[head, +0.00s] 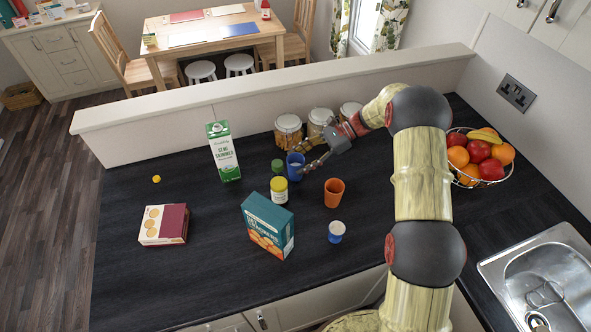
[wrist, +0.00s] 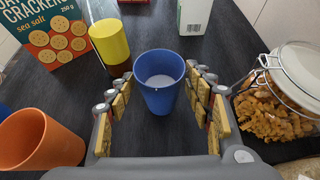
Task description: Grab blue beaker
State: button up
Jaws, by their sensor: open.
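In the wrist view my gripper (wrist: 161,100) has one finger on each side of the beaker, with a visible gap on both sides. The head view partly hides the beaker behind a finger.
A cracker box (head: 267,226), a milk carton (head: 223,152) and a blue-and-white tub (head: 336,231) are around. A pasta jar (wrist: 276,103) is close to the right finger. The counter's left side is mostly clear.

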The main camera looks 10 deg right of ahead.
jog(key=b+x, duration=0.1)
jog(key=x, duration=0.5)
jog(key=shift+a+f, duration=0.1)
jog(key=shift+a, duration=0.15)
jog(key=shift+c, duration=0.8)
jog(key=c, duration=1)
jog(key=shift+c, duration=0.3)
